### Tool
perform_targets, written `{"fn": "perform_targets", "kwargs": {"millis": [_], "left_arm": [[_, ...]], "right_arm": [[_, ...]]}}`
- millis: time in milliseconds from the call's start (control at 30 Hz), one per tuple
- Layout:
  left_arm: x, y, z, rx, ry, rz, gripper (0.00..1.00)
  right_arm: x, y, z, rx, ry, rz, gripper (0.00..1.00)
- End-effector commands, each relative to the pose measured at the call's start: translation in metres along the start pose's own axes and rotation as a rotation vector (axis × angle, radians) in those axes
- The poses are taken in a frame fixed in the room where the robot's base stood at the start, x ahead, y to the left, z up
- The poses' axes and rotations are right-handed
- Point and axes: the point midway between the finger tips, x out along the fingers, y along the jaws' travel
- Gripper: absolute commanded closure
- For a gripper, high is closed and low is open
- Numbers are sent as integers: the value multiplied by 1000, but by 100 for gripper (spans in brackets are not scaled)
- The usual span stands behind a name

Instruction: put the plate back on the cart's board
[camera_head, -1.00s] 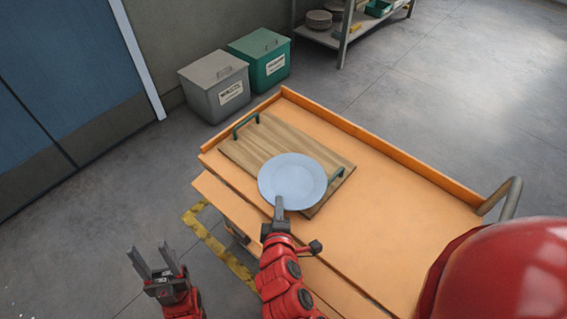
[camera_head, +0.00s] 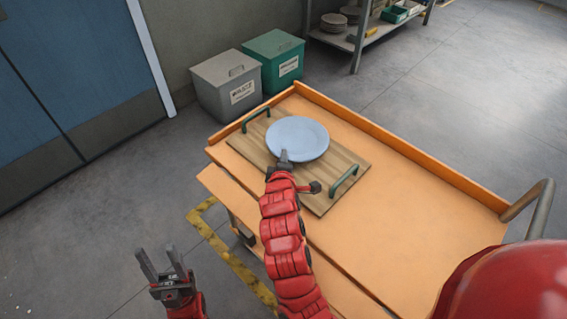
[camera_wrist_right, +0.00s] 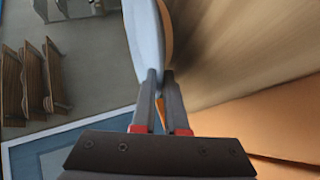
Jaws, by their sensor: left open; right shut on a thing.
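A pale blue plate (camera_head: 298,138) shows over the wooden board (camera_head: 326,187) with green handles, on the orange cart (camera_head: 400,225). My right gripper (camera_head: 284,160) is shut on the plate's near rim. In the right wrist view, the plate (camera_wrist_right: 148,35) is edge-on between the fingertips (camera_wrist_right: 160,80), with the board's wood grain beside it. I cannot tell whether the plate touches the board. The plate hides part of the board. My left gripper (camera_head: 161,268) is open and empty, low to the left of the cart, over the floor.
A grey bin (camera_head: 226,85) and a green bin (camera_head: 276,62) with labels stand behind the cart. A shelf (camera_head: 372,32) with stacked plates is at the back. The cart has a raised rim and a grey handle (camera_head: 540,205) at right. The cart top right of the board is bare.

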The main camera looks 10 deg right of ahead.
Motion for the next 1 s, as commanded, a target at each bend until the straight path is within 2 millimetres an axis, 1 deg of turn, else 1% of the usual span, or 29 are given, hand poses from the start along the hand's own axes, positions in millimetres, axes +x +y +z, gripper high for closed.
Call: {"fn": "perform_targets", "kwargs": {"millis": [100, 133, 467, 500, 533, 567, 867, 1000], "left_arm": [[1, 0, 0, 0, 0, 0, 50], [1, 0, 0, 0, 0, 0, 50], [0, 0, 0, 0, 0, 0, 50], [0, 0, 0, 0, 0, 0, 50], [0, 0, 0, 0, 0, 0, 50], [0, 0, 0, 0, 0, 0, 50], [1, 0, 0, 0, 0, 0, 50], [0, 0, 0, 0, 0, 0, 50]], "right_arm": [[7, -17, 4, 1, -2, -3, 100], [8, -19, 4, 1, -2, 0, 100], [9, -22, 4, 0, 0, 6, 100], [9, -22, 4, 1, 1, 4, 84], [9, -22, 4, 1, 1, 4, 78], [9, -22, 4, 1, 1, 4, 77], [8, -21, 4, 1, 0, 3, 77], [-4, -24, 3, -2, 1, -1, 77]]}}
